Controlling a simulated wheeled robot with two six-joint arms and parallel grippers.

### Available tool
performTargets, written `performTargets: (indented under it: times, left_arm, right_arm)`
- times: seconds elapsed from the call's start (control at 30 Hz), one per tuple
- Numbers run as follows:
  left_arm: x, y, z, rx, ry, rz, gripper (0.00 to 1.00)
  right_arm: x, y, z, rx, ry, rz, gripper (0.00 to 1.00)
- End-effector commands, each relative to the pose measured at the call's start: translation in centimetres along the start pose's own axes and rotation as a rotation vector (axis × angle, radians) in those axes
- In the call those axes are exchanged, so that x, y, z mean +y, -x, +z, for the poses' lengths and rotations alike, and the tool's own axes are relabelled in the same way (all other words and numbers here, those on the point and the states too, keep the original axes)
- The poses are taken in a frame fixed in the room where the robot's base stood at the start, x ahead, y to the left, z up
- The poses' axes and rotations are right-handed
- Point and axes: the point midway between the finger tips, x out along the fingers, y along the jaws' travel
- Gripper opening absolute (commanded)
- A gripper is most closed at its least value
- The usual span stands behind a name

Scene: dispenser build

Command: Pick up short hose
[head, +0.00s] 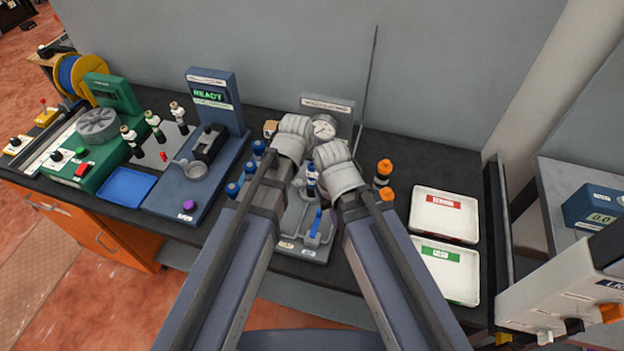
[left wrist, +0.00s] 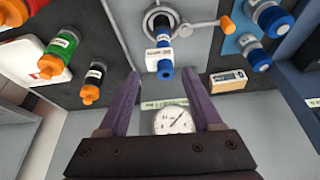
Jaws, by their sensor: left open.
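No part that I can clearly make out as the short hose shows; the labels are too small to read. My left gripper (left wrist: 162,80) is open, with nothing between its fingers. Beyond its fingertips in the left wrist view is an upright part with a blue end and white label (left wrist: 164,55), apart from the fingers. It stands on the grey fixture (head: 288,245) in the head view. Orange-ended parts (left wrist: 63,52) are to the left in the wrist view, and blue-ended parts (left wrist: 258,55) to the right. My right wrist shows in the head view, but its jaws are hidden.
A round gauge (head: 324,127) stands at the back of the fixture. A blue station with a READY screen (head: 211,95) and a green machine (head: 110,95) are to the left. A red-labelled white tray (head: 444,228) and a green-labelled one (head: 450,283) lie to the right.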

Motion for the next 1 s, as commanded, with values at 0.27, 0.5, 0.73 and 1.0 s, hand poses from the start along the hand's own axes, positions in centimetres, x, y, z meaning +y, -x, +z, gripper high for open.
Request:
performTargets:
  times: [0.27,0.5,0.73,1.0]
  left_arm:
    - [0.0,-2.0,0.3,-0.002,0.0,0.0,0.88]
    - [0.0,-2.8,0.2,-0.003,0.0,0.0,0.88]
    - [0.0,-4.0,0.4,-0.004,-0.001,0.0,0.88]
    - [0.0,-7.4,0.6,-0.004,-0.001,0.0,0.88]
  right_arm:
    - [-0.2,-1.9,-0.1,0.0,0.001,0.0,0.0]
    - [-0.2,-2.6,-0.1,0.0,0.003,0.001,0.0]
    - [-0.3,-3.8,-0.2,0.0,0.002,0.001,0.0]
    - [-0.7,-7.0,-0.4,0.0,0.001,0.001,0.0]
